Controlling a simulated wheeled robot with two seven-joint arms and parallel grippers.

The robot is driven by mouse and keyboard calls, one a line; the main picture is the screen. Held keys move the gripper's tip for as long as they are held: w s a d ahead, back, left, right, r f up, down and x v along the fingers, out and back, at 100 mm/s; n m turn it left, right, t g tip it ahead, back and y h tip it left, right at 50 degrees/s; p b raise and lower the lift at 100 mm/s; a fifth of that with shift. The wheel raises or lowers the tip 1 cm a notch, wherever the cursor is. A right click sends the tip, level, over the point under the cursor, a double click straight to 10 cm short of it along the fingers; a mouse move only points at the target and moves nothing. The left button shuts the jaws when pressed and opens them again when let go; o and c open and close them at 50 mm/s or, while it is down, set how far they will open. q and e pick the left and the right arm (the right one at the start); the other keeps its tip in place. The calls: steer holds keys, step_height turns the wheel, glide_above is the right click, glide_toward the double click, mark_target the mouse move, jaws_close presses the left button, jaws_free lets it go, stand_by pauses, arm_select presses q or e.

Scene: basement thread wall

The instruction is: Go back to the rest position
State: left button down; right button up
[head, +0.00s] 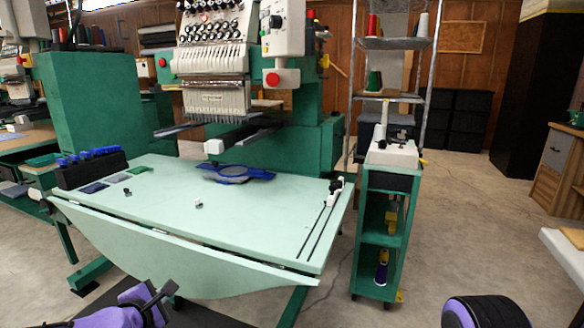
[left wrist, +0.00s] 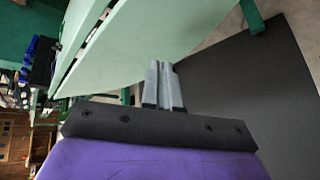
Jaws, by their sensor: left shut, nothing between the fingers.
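My left gripper (head: 167,289) is low at the bottom left of the head view, in front of the pale green table (head: 250,215) and below its front edge. In the left wrist view its two grey fingers (left wrist: 162,68) are together, with nothing between them. The table's underside and edge fill the upper part of that view. My right gripper is not in view; only a dark and purple part of my right arm shows at the bottom right of the head view.
An embroidery machine (head: 213,95) stands behind the table, with a blue hoop (head: 262,173) on the tabletop. A green cart (head: 380,235) stands right of the table. A white surface (head: 565,250) is at the right edge. A dark mat (left wrist: 240,110) lies on the floor. Concrete floor is free between cart and right edge.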

arm_select(q)
steer(key=s+d+f+m+g, duration=0.2)
steer(key=s+f+m, duration=0.15)
steer(key=f, duration=0.35)
steer(key=s+d+f+m+g, duration=0.1)
steer(key=s+f+m, duration=0.1)
steer(key=s+f, duration=0.35)
steer(key=s+a+f+m+g+y, duration=0.25)
steer(key=s+f+m, duration=0.35)
steer(key=s+f, duration=0.5)
steer(key=s+a+f+m+g+y, duration=0.15)
steer(key=s+f+m+g, duration=0.4)
steer(key=s, duration=0.95)
step_height(320, 180, up, 16)
steer(key=w+t+p, duration=0.1)
steer(key=p, duration=1.6)
steer(key=shift+f+h, duration=0.2)
steer(key=shift+h, duration=0.2)
